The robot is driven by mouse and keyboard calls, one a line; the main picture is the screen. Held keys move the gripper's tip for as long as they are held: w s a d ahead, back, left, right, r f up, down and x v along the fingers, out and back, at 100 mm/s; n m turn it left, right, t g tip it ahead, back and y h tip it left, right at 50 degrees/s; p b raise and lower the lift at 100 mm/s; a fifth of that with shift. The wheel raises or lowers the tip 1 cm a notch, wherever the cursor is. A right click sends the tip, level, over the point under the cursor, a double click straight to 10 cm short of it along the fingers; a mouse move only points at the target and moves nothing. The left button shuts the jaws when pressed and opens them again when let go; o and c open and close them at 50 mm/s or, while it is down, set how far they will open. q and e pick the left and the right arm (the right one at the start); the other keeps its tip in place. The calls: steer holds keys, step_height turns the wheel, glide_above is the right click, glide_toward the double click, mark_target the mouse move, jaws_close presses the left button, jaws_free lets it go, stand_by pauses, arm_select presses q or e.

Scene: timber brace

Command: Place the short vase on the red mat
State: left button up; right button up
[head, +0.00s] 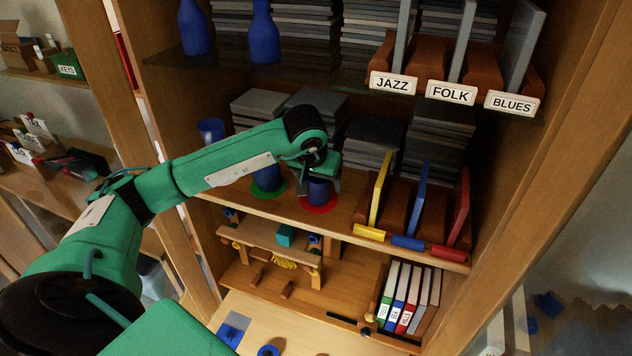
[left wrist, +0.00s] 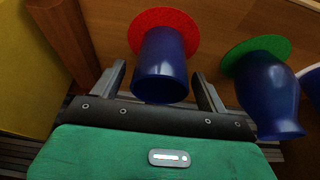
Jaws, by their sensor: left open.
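The short blue vase (head: 319,191) stands on the red mat (head: 314,207) on the middle shelf. In the left wrist view the vase (left wrist: 160,68) appears upright on the red mat (left wrist: 165,17). My left gripper (head: 324,172) is right at the vase in the head view and hides its upper part. In the left wrist view its two fingers (left wrist: 160,74) are apart, one on each side of the vase, with visible gaps. My right gripper is not in view.
Another blue vase (head: 265,177) stands on a green mat (head: 268,191) just left. A blue cup-like vessel (head: 210,129) is farther left. Yellow (head: 380,187), blue and red upright dividers stand to the right. Grey stacks (head: 372,140) fill the back, and a shelf is above.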

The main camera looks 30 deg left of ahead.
mark_target(317, 179)
arm_select(q)
steer(key=shift+r, duration=0.2)
steer(key=shift+s+r, duration=0.1)
steer(key=shift+r, duration=0.15)
steer(key=shift+s+d+r+b, duration=0.2)
steer(key=shift+s+r+b, duration=0.55)
steer(key=shift+s+r, duration=0.15)
steer(key=s+d+b, duration=0.2)
steer(key=s+b, duration=0.1)
steer(key=s, duration=0.7)
steer(key=shift+s+d+r+b, duration=0.15)
steer(key=shift+s+d+b, duration=0.15)
steer(key=shift+s+b, duration=0.1)
